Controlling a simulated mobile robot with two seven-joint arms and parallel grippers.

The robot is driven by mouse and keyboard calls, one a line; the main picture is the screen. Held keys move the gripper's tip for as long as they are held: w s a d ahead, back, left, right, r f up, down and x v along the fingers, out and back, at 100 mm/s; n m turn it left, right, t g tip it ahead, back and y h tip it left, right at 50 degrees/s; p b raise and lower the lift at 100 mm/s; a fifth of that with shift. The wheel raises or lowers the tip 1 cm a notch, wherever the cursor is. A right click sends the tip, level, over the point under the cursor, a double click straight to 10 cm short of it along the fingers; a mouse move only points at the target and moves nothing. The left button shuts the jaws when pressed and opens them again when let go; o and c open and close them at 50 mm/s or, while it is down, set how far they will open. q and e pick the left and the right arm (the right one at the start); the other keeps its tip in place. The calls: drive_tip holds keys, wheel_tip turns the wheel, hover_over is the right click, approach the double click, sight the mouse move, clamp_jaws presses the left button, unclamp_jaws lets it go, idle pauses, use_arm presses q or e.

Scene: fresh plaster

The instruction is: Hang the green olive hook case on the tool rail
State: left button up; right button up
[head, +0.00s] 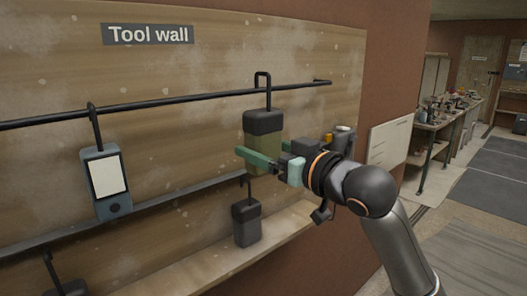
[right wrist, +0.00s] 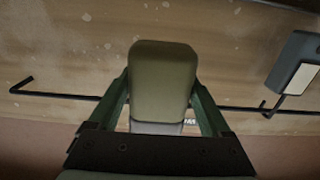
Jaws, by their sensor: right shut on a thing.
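The green olive hook case (head: 262,148) has a black top and a black hook above it, and is upright in front of the tool wall. Its hook is at the upper tool rail (head: 190,99), near the rail's right end; I cannot tell whether it bears on the rail. My right gripper (head: 262,160) is shut on the case, with its green fingers on either side. In the right wrist view the case (right wrist: 162,82) sits between the fingers, and the rail (right wrist: 66,96) passes behind it. My left gripper is not in view.
A blue-grey device (head: 107,183) with a pale screen hangs from the upper rail at the left. A dark case (head: 246,222) hangs lower, below the olive case. A wooden ledge (head: 215,262) runs beneath. A cluttered workbench (head: 440,120) stands far right.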

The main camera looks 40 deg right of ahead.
drive_tip(key=w+f, duration=0.2)
drive_tip(key=w, duration=0.6)
drive_tip(key=shift+a+f+b, duration=0.15)
drive_tip(key=shift+a+b, duration=0.2)
drive_tip(key=shift+a, duration=0.05)
idle(0.5)
drive_tip(key=o, duration=1.4)
drive_tip(key=shift+f, duration=0.1)
